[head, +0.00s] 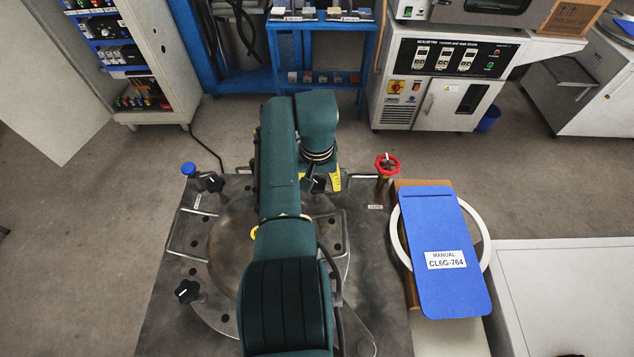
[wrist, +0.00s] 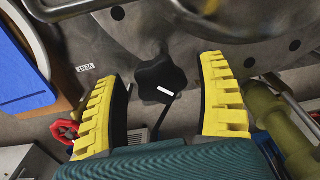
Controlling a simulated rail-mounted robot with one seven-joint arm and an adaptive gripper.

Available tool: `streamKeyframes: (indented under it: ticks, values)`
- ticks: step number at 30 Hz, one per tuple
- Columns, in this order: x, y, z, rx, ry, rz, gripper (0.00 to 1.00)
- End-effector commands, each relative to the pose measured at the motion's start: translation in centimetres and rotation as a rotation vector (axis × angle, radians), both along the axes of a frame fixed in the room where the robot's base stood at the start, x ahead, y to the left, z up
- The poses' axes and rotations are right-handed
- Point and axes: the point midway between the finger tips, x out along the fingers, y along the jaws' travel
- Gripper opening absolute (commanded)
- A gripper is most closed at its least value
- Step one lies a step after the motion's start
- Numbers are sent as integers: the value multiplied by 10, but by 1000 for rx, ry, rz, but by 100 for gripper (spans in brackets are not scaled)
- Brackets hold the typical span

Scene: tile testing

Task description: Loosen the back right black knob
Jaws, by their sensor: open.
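The back right black knob (wrist: 161,79) is a lobed star shape on the metal plate, with a small white mark on it. In the wrist view it sits between the two yellow, ridged fingers of my gripper (wrist: 162,98), with clear gaps on both sides. My gripper is open and holds nothing. In the head view the knob (head: 316,186) shows just below my gripper (head: 322,178), partly hidden by my arm. Whether the fingertips are level with the knob is hard to tell.
Other black knobs stand at the back left (head: 211,183) and front left (head: 187,291) of the round plate. A red valve wheel (head: 387,163) stands to the right. A blue manual (head: 445,280) lies over a white ring (head: 481,230). A blue cap (head: 188,169) is at the back left.

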Motion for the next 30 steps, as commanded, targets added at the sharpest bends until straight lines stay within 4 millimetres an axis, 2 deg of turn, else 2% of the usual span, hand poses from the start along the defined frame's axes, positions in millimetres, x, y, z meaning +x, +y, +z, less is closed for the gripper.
streamKeyframes:
  ticks: [5,12,18,22,30]
  values:
    - [1,0,15,0,-4,0,73]
    - [1,0,75,1,-6,0,73]
    - [0,0,112,0,-2,0,73]
    - [0,0,119,0,1,0,73]
    - [0,0,120,0,0,0,73]
